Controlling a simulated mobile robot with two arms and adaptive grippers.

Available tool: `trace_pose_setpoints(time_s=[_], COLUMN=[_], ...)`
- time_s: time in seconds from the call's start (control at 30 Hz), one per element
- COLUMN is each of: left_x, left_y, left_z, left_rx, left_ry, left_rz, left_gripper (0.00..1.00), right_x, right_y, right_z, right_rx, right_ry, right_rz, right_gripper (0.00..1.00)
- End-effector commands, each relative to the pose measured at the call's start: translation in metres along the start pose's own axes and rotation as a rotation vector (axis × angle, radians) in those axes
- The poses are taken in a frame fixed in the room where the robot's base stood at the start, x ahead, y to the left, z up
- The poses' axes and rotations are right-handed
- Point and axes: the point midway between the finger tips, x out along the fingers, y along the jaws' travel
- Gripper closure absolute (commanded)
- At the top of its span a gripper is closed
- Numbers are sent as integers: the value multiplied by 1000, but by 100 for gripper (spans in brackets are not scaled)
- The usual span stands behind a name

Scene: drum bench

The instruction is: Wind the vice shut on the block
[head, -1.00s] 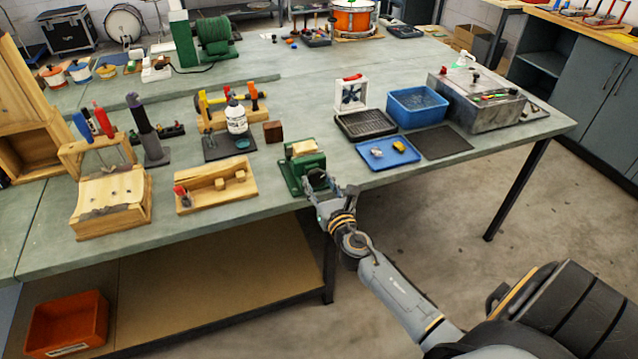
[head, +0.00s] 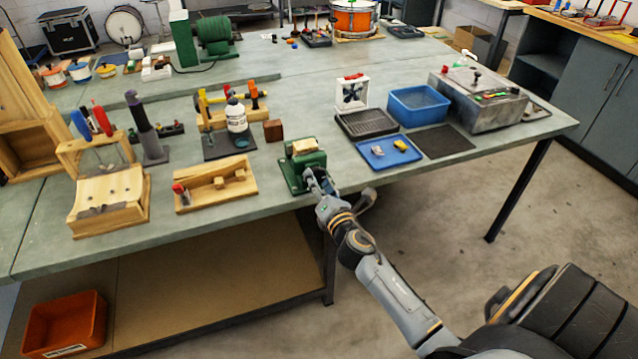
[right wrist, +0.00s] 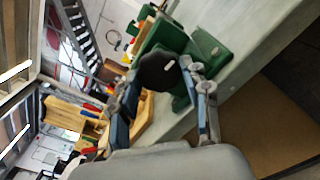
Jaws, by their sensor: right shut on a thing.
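The green vice (head: 292,177) stands at the front edge of the bench, with a pale wooden block (head: 304,147) at its top. Whether the jaws touch the block is too small to tell. My right gripper (head: 318,183) is at the vice's front, on the bench-edge side. In the right wrist view my right gripper (right wrist: 160,80) has its fingers on either side of a dark round handle (right wrist: 156,70) on the green vice (right wrist: 176,37); it is shut on this handle. The handle is mostly hidden by the gripper in the head view. My left gripper is out of view.
A wooden fixture (head: 215,185) lies left of the vice, and a brown block (head: 273,131) stands behind it. A blue tray (head: 388,153) with small parts is to the right. Open floor lies in front of the bench edge.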

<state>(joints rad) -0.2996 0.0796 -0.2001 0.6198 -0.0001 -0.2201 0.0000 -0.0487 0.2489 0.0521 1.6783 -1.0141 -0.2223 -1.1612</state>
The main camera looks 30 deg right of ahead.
Motion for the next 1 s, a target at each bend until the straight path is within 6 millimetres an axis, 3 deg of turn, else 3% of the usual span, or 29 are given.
trace_pose_setpoints(time_s=[1.0], left_x=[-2], left_y=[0], left_z=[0], left_rx=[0], left_ry=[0], left_rz=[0], left_gripper=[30], right_x=[-1], right_y=[1], right_z=[0], right_rx=[971], right_ry=[0], right_rz=[-5], right_gripper=[85])
